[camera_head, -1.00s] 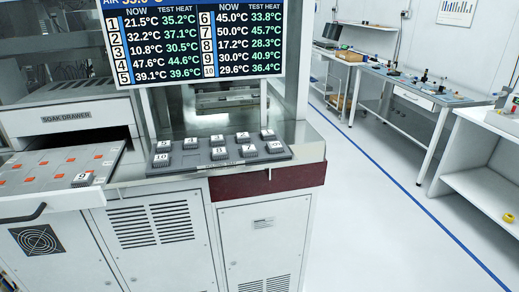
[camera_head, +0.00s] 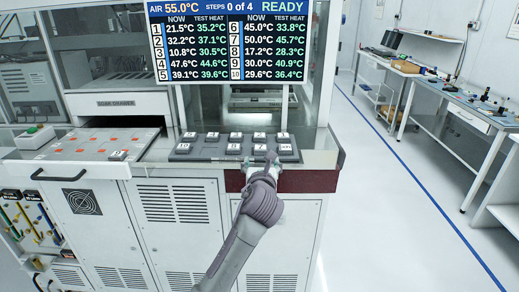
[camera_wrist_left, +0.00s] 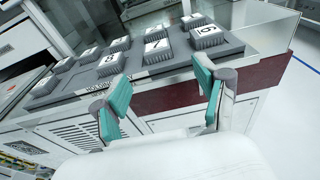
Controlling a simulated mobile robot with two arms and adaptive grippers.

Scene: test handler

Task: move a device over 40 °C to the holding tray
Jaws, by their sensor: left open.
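Several small grey devices with white number labels sit in two rows on a dark tray (camera_head: 205,156) on the counter; its front lettering, partly readable in the wrist view, begins "HOLD". Device 7 (camera_wrist_left: 155,50) and device 8 (camera_wrist_left: 111,63) are in its near row; the near-right label (camera_wrist_left: 207,36) looks like 6. Device 9 (camera_head: 118,155) sits in the pulled-out soak drawer (camera_head: 60,153). The display (camera_head: 229,45) reads over 40 °C now for 4, 6 and 7. My left gripper (camera_head: 256,162) is open and empty at the tray's front edge; its teal-padded fingers (camera_wrist_left: 162,95) are spread. My right gripper is not in view.
The display also reads AIR 55.0°C, STEPS 0 of 4, READY. A box with a green button (camera_head: 35,137) stands left of the drawer. A glass panel (camera_head: 327,90) borders the counter's right end. A workbench (camera_head: 455,105) stands at the right, with open floor between.

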